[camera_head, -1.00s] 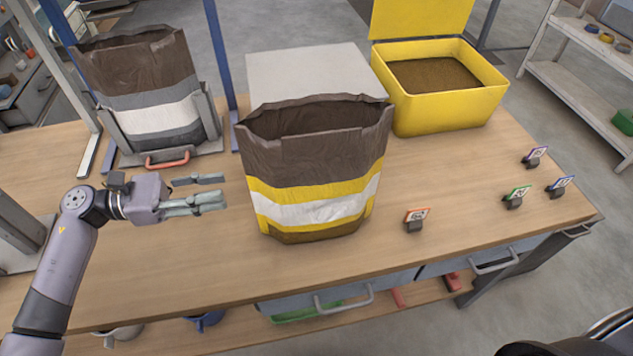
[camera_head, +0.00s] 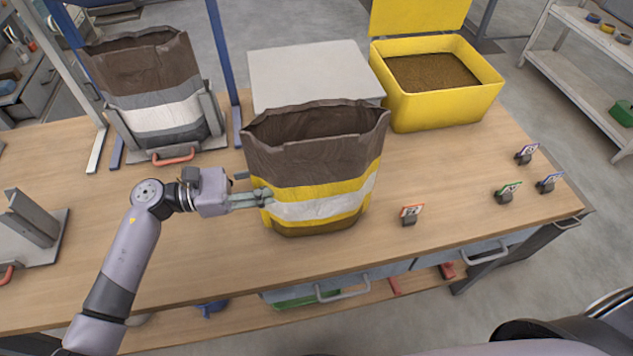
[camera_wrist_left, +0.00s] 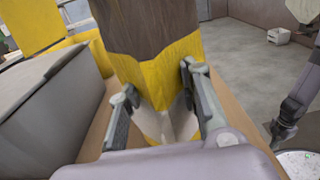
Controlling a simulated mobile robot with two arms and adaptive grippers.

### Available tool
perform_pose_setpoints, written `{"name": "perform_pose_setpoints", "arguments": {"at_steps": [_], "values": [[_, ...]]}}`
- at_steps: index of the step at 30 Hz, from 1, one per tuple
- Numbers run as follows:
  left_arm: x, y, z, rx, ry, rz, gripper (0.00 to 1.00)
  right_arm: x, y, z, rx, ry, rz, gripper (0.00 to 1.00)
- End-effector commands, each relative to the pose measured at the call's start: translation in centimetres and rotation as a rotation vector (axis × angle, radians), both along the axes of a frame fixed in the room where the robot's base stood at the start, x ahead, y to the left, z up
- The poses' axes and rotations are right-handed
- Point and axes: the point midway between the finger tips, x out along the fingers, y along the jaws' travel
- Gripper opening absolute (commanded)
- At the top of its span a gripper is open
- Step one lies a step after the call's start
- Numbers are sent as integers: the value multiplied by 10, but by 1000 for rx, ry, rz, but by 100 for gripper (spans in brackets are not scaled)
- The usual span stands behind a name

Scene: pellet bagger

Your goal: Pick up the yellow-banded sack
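The yellow-banded sack (camera_head: 318,170) stands upright and open-topped on the workbench, brown with yellow and white bands. My left gripper (camera_head: 258,187) is at its left side, at band height. One finger lies over the front face and the other is partly hidden behind the side. In the left wrist view, the sack's narrow side (camera_wrist_left: 155,45) stands between the two spread fingers of the left gripper (camera_wrist_left: 160,88). The fingers are open; whether they touch the sack is unclear. My right gripper is not in view.
A grey-banded sack (camera_head: 150,85) stands in a holder at back left. A pale box (camera_head: 315,72) is behind the yellow-banded sack, and a yellow bin (camera_head: 437,105) of pellets is right of it. Small tag stands, including an orange one (camera_head: 410,215), are on the right. The front bench top is clear.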

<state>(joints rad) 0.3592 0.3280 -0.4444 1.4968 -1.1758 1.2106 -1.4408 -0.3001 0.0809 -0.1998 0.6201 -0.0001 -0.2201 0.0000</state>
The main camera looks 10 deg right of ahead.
Motion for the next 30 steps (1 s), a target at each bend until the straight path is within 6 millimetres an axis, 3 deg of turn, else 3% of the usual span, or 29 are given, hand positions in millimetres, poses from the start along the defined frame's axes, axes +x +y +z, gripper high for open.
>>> {"name": "perform_pose_setpoints", "arguments": {"at_steps": [2, 16, 30], "values": [[0, 0, 0, 0, 0, 0, 32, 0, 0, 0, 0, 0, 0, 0], [0, 1, 0, 0, 0, 0, 0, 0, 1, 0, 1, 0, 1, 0], [0, 1, 0, 1, 0, 0, 0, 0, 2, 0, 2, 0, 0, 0]]}}
